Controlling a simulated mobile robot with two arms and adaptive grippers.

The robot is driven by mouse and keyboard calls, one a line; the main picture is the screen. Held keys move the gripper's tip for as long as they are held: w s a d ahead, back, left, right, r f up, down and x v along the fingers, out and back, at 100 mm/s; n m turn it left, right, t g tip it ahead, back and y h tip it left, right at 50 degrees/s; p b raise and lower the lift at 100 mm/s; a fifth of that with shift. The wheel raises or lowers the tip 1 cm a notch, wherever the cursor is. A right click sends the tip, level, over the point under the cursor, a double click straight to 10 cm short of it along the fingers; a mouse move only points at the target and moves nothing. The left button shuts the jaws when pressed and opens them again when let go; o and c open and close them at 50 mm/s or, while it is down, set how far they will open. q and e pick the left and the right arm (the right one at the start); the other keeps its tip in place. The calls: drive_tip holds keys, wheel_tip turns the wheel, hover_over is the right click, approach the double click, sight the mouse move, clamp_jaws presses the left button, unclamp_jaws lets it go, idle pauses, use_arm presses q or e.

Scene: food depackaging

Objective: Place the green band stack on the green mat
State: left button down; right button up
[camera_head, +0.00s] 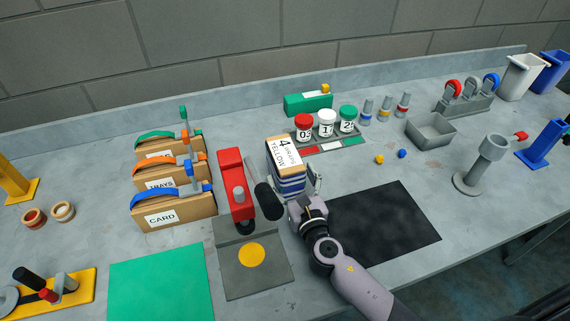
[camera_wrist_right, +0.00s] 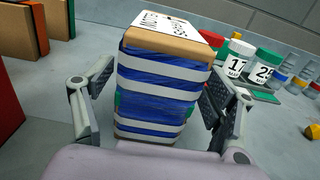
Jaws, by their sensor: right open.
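A stack (camera_head: 287,179) of blue layers with white strips and a cardboard top with a printed label stands upright near the table's middle. In the right wrist view the stack (camera_wrist_right: 158,85) fills the centre, and small green bits show at its sides. My right gripper (camera_head: 305,190) is at the stack's near side. In the right wrist view its open fingers (camera_wrist_right: 155,108) stand on either side of the stack; I cannot tell whether they touch it. The green mat (camera_head: 160,285) lies bare at the front left, its near edge cut off. My left gripper is out of view.
A red press (camera_head: 235,185) with a black handle and a grey base (camera_head: 262,278) stands between stack and mat. Cardboard boxes (camera_head: 175,212) stand left of it. Lidded jars (camera_head: 327,122) are behind the stack. A black mat (camera_head: 385,225) lies clear at right.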

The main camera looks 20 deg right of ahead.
drive_tip(key=w, duration=0.3)
drive_tip(key=shift+w+a, duration=0.2)
drive_tip(key=shift+w, duration=0.15)
drive_tip(key=shift+s, duration=0.1)
drive_tip(key=shift+c, duration=0.8)
drive_tip(key=shift+r, duration=0.15)
drive_tip(key=c, duration=1.5)
